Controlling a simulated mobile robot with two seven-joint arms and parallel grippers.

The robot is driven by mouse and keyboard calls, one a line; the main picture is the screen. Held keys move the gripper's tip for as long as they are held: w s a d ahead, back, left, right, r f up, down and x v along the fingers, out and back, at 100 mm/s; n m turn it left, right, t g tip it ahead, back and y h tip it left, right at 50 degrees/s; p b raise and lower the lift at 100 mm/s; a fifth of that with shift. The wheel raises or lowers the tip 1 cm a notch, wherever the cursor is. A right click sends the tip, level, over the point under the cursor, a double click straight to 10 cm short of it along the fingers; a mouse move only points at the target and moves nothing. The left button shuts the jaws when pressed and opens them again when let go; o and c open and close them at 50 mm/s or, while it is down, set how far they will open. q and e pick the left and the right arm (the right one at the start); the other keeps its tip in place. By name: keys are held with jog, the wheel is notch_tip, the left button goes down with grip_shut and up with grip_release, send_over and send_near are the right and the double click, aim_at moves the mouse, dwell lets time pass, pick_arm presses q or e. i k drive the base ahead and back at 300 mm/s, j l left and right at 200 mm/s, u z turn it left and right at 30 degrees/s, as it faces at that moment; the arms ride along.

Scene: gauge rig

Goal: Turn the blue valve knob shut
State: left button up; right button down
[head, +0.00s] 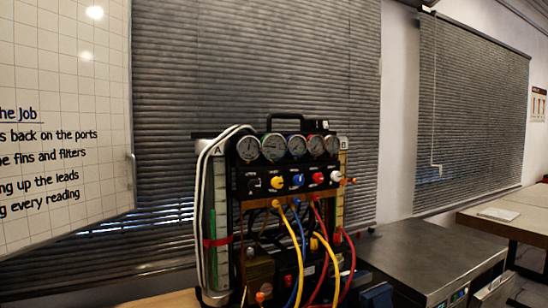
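The blue valve knob (298,180) is on the front panel of the gauge rig (262,186). It sits in a row of knobs, between a yellow knob (277,182) and a red knob (318,178). It is small in the head view, so I cannot tell how far it is turned. Nothing touches it. Neither of my grippers can be made out in this view.
Several round gauges (273,147) line the top of the rig, under a black handle (297,119). Yellow, blue and red hoses (333,262) hang in front below the knobs. A dark-topped cabinet (425,262) stands right of the rig. A whiteboard (65,70) is at left.

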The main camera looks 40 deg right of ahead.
aim_at(298, 180)
jog(key=z, duration=1.25)
